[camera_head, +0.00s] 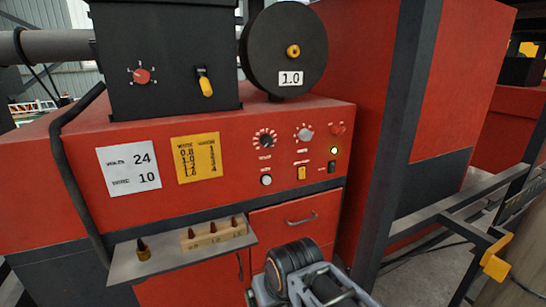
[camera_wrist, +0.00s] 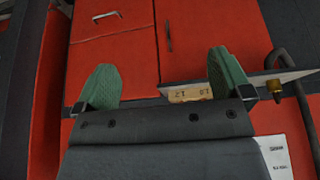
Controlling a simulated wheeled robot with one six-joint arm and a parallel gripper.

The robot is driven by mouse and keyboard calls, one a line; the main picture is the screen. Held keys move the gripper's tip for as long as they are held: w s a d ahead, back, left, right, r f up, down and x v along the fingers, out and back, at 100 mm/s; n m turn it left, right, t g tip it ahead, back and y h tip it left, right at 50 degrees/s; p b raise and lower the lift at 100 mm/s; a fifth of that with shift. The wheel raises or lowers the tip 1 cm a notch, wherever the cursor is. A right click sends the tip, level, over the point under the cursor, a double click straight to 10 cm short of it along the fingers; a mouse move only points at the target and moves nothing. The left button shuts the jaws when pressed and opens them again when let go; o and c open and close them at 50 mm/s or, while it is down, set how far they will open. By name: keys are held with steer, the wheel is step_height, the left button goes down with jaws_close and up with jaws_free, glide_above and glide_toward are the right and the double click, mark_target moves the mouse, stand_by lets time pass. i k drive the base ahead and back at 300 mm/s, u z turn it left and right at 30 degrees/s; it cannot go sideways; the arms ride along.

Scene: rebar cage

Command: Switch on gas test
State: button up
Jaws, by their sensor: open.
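A red machine's control panel (camera_head: 290,150) fills the middle of the head view. It carries a small yellow switch (camera_head: 301,173), a white round button (camera_head: 266,180), a black switch (camera_head: 331,167), a black dial (camera_head: 265,139) and a grey knob (camera_head: 305,133). A small lamp (camera_head: 334,151) glows yellow-green. The small labels are too blurred to read, so I cannot tell which control is the gas test. My gripper (camera_wrist: 164,78) is open and empty, its green fingers wide apart in front of the red machine front. In the head view my arm's end is low, below the panel; the fingertips are not clear there.
A metal shelf (camera_head: 158,266) juts out below the panel, with a wooden block (camera_head: 213,234) holding brown tips. A drawer (camera_head: 296,220) sits right of it. A black box (camera_head: 160,60) and spool (camera_head: 284,50) stand on top. A dark post (camera_head: 398,130) rises at right.

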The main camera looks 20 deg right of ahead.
mark_target(302, 169)
steer(key=u, duration=0.55)
steer(key=k, duration=1.3)
steer(key=z, duration=0.1)
steer(key=i, duration=0.6)
steer(key=z, duration=0.65)
steer(key=i, duration=1)
steer(key=u, duration=0.45)
